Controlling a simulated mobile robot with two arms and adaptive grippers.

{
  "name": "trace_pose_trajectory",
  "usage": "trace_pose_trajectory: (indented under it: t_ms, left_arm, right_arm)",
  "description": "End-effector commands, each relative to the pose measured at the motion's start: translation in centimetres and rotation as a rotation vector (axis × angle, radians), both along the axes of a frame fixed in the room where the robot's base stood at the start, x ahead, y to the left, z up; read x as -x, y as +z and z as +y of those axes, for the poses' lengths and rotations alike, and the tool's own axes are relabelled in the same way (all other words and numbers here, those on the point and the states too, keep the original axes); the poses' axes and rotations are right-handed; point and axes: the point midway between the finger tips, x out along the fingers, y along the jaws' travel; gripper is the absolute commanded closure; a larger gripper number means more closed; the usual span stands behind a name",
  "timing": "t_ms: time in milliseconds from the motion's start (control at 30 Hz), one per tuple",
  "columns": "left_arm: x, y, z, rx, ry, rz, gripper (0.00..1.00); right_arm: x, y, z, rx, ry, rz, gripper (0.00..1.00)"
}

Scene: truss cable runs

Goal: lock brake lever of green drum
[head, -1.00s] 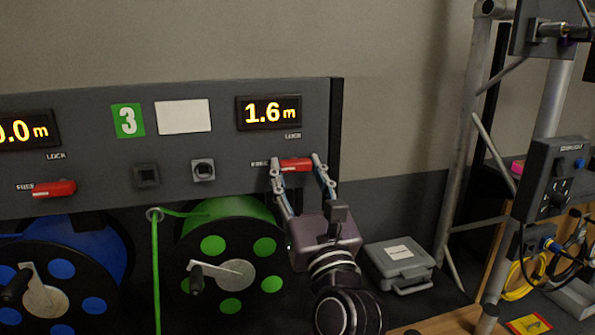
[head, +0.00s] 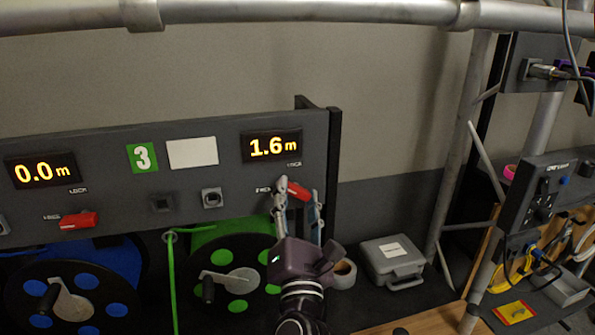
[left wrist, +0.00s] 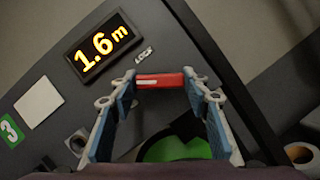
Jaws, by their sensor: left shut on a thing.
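The green drum (head: 262,252) sits under the panel (head: 110,152), with its red brake lever (head: 297,190) on the panel above it. The lever slants down to the right against the panel's lettering, between the FREE and LOCK marks. My left gripper (head: 297,186) has its fingers on both sides of the lever and is shut on it. In the left wrist view the red lever (left wrist: 160,81) spans between the blue-padded fingertips. The display (head: 271,147) above reads 1.6 m. My right gripper is not in view.
A blue drum (head: 110,262) with its own red lever (head: 79,220) is at the left. A grey case (head: 392,262) and a tape roll (head: 343,273) lie right of my gripper. Truss tubes (head: 455,150) stand at the right, and one crosses the top.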

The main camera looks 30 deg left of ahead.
Motion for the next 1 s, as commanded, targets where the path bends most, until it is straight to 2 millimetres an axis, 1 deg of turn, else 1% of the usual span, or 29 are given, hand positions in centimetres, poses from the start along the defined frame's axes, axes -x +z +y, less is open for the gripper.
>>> trace_pose_trajectory:
  t_ms: [33, 200, 300, 500, 800, 1000]
  left_arm:
    - [0.0, 1.0, -0.1, -0.031, -0.002, 0.043, 0.81]
    - [0.0, 0.9, 0.0, -0.135, -0.002, 0.163, 0.81]
    - [0.0, 0.8, 0.0, -0.198, -0.002, 0.232, 0.81]
    - [0.0, 0.5, -0.1, -0.321, -0.004, 0.372, 0.81]
    - [-0.1, 0.5, -0.2, -0.488, -0.005, 0.566, 0.81]
    - [-0.1, 0.5, -0.2, -0.569, -0.005, 0.663, 0.81]
  right_arm:
    - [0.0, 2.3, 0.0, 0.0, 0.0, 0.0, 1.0]
    - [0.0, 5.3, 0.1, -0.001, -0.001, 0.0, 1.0]
    - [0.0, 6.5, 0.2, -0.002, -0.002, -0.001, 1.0]
    - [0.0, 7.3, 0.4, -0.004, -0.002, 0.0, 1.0]
    - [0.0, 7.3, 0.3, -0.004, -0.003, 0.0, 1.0]
    - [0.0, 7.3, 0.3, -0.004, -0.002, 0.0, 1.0]
